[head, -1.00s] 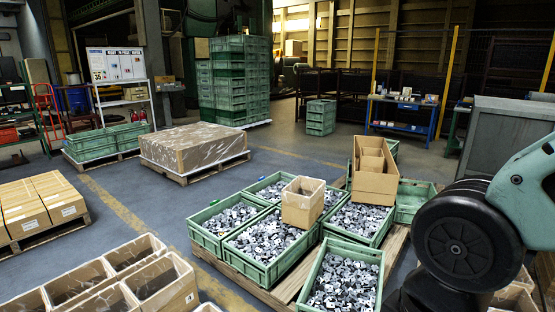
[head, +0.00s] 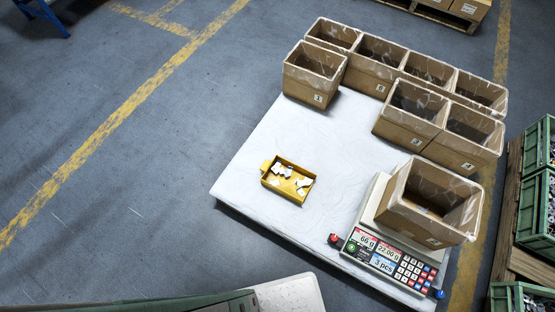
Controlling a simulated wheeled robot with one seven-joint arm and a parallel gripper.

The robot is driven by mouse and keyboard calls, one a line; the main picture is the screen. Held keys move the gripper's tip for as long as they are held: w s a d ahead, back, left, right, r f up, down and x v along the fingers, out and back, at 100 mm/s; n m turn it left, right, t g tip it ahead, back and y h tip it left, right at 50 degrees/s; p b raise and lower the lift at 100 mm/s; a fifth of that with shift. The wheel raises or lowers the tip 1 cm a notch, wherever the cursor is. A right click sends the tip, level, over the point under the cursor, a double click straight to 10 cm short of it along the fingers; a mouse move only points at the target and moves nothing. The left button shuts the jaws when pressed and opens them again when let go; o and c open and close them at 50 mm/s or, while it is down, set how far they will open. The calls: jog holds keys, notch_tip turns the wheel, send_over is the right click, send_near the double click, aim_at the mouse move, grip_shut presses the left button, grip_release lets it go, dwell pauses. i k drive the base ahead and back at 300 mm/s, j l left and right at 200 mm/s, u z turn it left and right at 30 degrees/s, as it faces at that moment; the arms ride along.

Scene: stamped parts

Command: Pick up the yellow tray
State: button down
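The yellow tray (head: 269,179) is a small shallow box with a tab at its left end. It sits on the white-covered table (head: 245,150), left of the scale, and holds several small white pieces. My gripper is not in view.
A counting scale (head: 388,263) with a cardboard box (head: 433,199) on its pan stands at the table's right front. Several open cardboard boxes (head: 315,71) line the back and right. Green crates (head: 536,207) stand at the far right. The table is bare around the tray's left and front.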

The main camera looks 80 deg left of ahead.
aim_at(287, 179)
jog(key=u, duration=2.25)
jog(key=i+j+z, duration=0.15)
jog(key=j, duration=0.25)
jog(key=i+j+z, duration=0.1)
jog(key=j, duration=0.35)
jog(key=i+j+z, duration=0.15)
jog(key=j, duration=0.35)
jog(key=i+j+z, duration=0.15)
jog(key=j, duration=0.3)
jog(key=i+j+z, duration=0.15)
jog(key=j, duration=0.35)
